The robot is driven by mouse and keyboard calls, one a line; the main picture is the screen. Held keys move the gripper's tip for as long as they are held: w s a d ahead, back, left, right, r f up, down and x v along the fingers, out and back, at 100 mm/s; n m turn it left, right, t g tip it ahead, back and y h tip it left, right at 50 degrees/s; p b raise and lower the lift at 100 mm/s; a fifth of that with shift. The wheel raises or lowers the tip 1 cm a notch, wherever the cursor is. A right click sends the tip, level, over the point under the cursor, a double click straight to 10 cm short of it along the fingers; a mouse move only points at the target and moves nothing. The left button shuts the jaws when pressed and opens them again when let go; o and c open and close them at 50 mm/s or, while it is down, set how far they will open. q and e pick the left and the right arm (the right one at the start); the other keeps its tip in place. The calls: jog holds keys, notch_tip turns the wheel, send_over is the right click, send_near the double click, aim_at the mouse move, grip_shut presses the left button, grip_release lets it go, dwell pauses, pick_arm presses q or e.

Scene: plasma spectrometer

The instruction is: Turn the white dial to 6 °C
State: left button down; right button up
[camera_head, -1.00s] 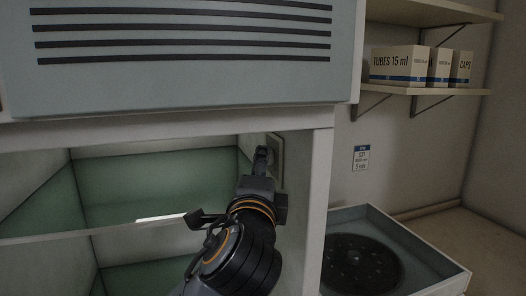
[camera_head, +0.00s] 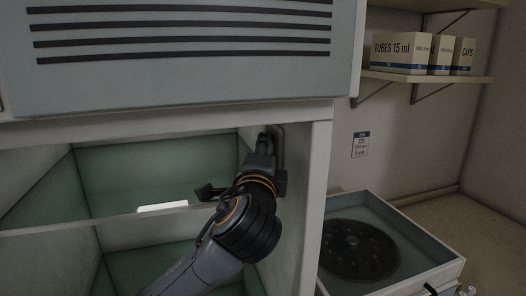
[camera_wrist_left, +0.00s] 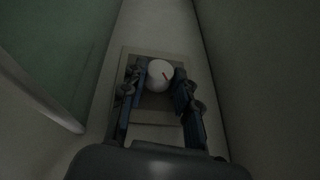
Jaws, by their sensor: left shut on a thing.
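I cannot read any scale or numbers around the dial. My right gripper is not clearly in view.
The open cabinet has green inner walls (camera_head: 150,180) and a shelf edge (camera_head: 100,227) left of my arm. The cabinet's front post (camera_head: 310,200) stands close on the right. Beyond it are an open tray with a dark perforated disc (camera_head: 358,249) and a shelf with boxes (camera_head: 402,52).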

pick_arm(q)
jog(key=shift+r+n+g+p, duration=0.4)
jog(key=shift+g+p, duration=0.5)
jog(key=shift+p, duration=1.35)
jog(key=shift+r+g+p, duration=0.15)
jog(key=shift+g+p, duration=0.15)
jog(key=shift+p, duration=0.05)
jog(key=shift+f+g+b, duration=0.3)
jog(key=shift+g, duration=0.2)
jog(key=c, duration=1)
grip_release()
jog(key=shift+s, duration=0.1)
jog(key=v, duration=1.1)
jog(key=shift+s+r, duration=0.1)
jog(key=shift+s, duration=0.3)
